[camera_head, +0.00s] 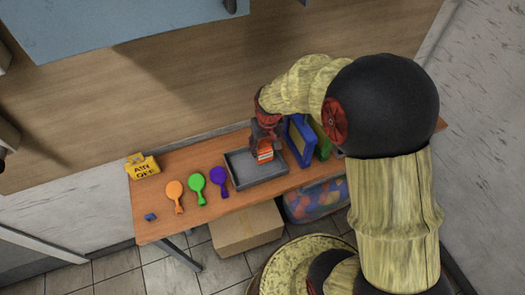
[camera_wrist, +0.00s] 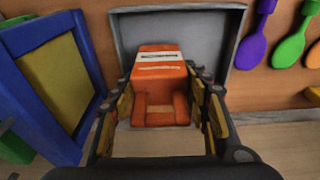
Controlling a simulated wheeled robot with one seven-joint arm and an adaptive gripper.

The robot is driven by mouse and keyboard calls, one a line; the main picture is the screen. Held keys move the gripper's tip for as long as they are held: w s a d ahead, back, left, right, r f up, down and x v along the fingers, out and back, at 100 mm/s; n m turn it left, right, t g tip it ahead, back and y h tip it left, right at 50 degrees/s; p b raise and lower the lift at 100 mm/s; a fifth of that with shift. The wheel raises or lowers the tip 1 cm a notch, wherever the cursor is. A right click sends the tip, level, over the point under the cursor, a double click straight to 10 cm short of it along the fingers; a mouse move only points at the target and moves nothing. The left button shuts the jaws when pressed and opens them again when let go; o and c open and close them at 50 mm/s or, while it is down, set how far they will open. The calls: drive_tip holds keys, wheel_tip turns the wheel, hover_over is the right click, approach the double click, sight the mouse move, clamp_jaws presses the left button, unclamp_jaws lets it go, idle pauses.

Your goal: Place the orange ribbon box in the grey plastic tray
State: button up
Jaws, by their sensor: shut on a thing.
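The orange ribbon box (camera_head: 265,156), with white stripes, is held between the fingers of my gripper (camera_head: 264,145). In the wrist view the box (camera_wrist: 160,66) sits between both finger pads of my gripper (camera_wrist: 163,92), which is shut on it. The grey plastic tray (camera_head: 243,183) lies on the table under the gripper. The box shows over the tray's right part in the head view. The tray (camera_wrist: 222,30) fills the space behind the box in the wrist view. I cannot tell whether the box touches the tray floor. My gripper hides the box's upper part in the head view.
A blue frame (camera_head: 299,143) stands close to the tray's right side. Orange (camera_head: 175,193), green (camera_head: 197,186) and purple (camera_head: 218,180) paddles lie to its left. A yellow sign (camera_head: 143,167) is at the far left. A small blue item (camera_head: 150,217) lies near the front-left edge.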

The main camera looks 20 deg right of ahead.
sight(263, 151)
drive_tip(key=shift+w+f, duration=0.2)
drive_tip(key=shift+f, duration=0.05)
drive_tip(key=shift+w+f+b, duration=0.2)
drive_tip(key=shift+f+b, duration=0.15)
drive_tip(key=shift+f, duration=1.4)
drive_tip(key=shift+f, duration=0.2)
drive_tip(key=o, duration=1.2)
drive_tip(key=shift+o, duration=0.2)
drive_tip(key=shift+r, duration=0.15)
